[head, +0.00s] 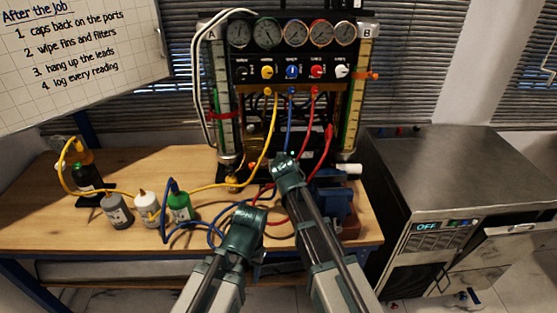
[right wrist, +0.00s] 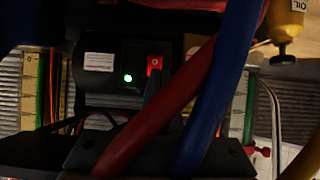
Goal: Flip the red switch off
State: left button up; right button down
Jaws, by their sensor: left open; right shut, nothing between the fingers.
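The red switch (right wrist: 154,63) shows in the right wrist view on a dark panel, with a small white mark on it. A green light (right wrist: 127,78) glows beside it. The dark fingers of my right gripper (right wrist: 160,82) are shut and empty, close below the switch in that view; I cannot tell whether they touch it. In the head view I cannot make out the switch; my right gripper (head: 285,160) is in front of the rig's lower part. My left gripper (head: 253,212) is open over the table's front, among the leads, well short of the rig.
The gauge rig (head: 295,55) stands at the back of the table (head: 40,215). Red (right wrist: 165,115) and blue (right wrist: 222,75) hoses cross close to the right wrist camera. Several bottles (head: 147,207) stand at left. A blue vise-like block (head: 335,205) is right of my right arm.

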jog(key=p+v, duration=0.6)
jog(key=v, duration=0.6)
jog(key=shift+w+r, duration=0.25)
jog(key=shift+r, duration=0.1)
jog(key=shift+s+f+g+p, duration=0.2)
jog(key=shift+f+g+p, duration=0.2)
jog(key=shift+f, duration=0.1)
jog(key=shift+w+f, duration=0.1)
